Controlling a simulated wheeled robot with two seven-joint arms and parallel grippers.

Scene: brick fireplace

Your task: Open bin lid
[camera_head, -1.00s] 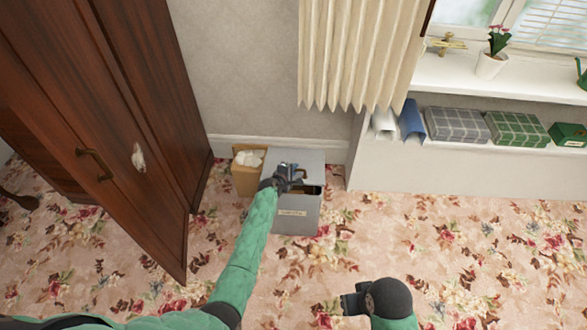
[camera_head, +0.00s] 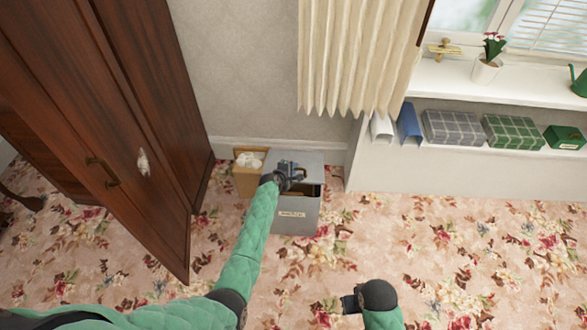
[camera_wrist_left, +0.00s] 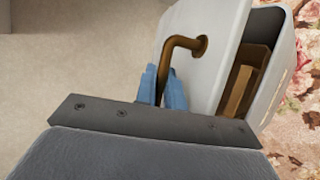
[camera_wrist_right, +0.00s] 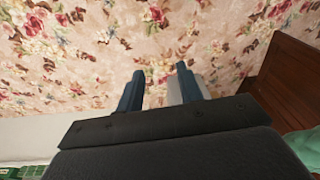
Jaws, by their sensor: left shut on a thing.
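The grey bin (camera_head: 297,220) stands on the floor against the wall, with a label on its front. Its lid (camera_wrist_left: 205,45) is partly open, and the gap at the front shows a brown thing (camera_wrist_left: 243,88) inside. The lid's brass handle (camera_wrist_left: 185,42) shows in the left wrist view. My left gripper (camera_wrist_left: 162,85) is shut on this handle, its blue fingers on either side of it. In the head view the left gripper (camera_head: 292,172) is over the lid. My right gripper (camera_wrist_right: 160,80) is open and empty above the carpet; it also shows in the head view (camera_head: 348,302).
A tan box (camera_head: 248,180) with white stuff in it stands just left of the bin. A dark wooden wardrobe (camera_head: 130,130) is at the left. A white shelf (camera_head: 450,165) with boxes is at the right. A curtain (camera_head: 360,55) hangs behind. The flowered carpet is clear at front right.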

